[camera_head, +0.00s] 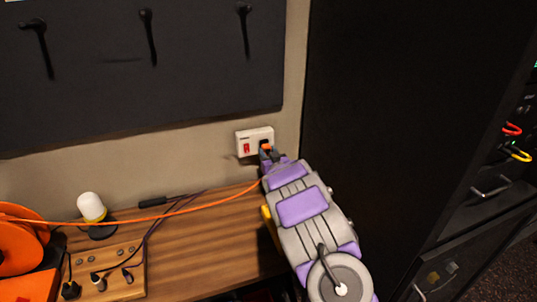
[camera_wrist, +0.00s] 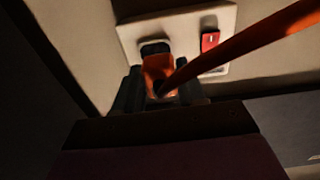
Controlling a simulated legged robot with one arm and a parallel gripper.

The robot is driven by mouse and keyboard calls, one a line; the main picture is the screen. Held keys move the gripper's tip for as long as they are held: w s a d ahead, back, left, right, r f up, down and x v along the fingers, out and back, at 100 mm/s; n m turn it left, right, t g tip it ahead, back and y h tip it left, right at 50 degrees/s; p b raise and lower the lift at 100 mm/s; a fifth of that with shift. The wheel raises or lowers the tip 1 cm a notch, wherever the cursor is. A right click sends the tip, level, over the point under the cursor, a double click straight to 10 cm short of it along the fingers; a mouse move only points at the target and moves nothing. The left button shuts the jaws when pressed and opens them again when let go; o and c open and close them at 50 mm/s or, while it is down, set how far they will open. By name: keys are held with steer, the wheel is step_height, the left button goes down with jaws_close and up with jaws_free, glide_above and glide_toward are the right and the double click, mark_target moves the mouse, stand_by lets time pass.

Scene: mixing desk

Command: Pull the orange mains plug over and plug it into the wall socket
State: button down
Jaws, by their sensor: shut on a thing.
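The orange mains plug (camera_wrist: 158,71) is between the fingers of my gripper (camera_wrist: 160,88), right at the white wall socket (camera_wrist: 130,34). In the head view my gripper (camera_head: 270,156) reaches up to the socket plate (camera_head: 243,135), and a bit of the orange plug (camera_head: 266,147) shows at its tip. A dark part lies between the plug and the plate; I cannot tell how deep the plug sits. The orange cable (camera_head: 165,213) runs left from the plug across the desk. The socket has a red switch (camera_wrist: 210,40).
An orange cable reel (camera_head: 20,247) stands at the left. A wooden block with leads (camera_head: 125,282) and a white-topped lamp (camera_head: 92,207) are on the desk (camera_head: 215,245). A tall black cabinet (camera_head: 390,110) stands close on the right. Black hooks hang on the dark panel above.

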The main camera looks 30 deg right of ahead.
steer(key=shift+w+d+f, duration=0.2)
steer(key=shift+w+d, duration=0.55)
steer(key=shift+a+r, duration=0.15)
steer(key=shift+a, duration=0.2)
steer(key=shift+d, duration=0.25)
steer(key=shift+a+r+p, duration=0.1)
steer(key=shift+a+p, duration=0.05)
steer(key=shift+p, duration=0.55)
stand_by(0.9)
steer(key=shift+w, duration=0.55)
stand_by(0.4)
steer(key=c, duration=0.6)
jaws_free()
steer(key=shift+o, duration=0.2)
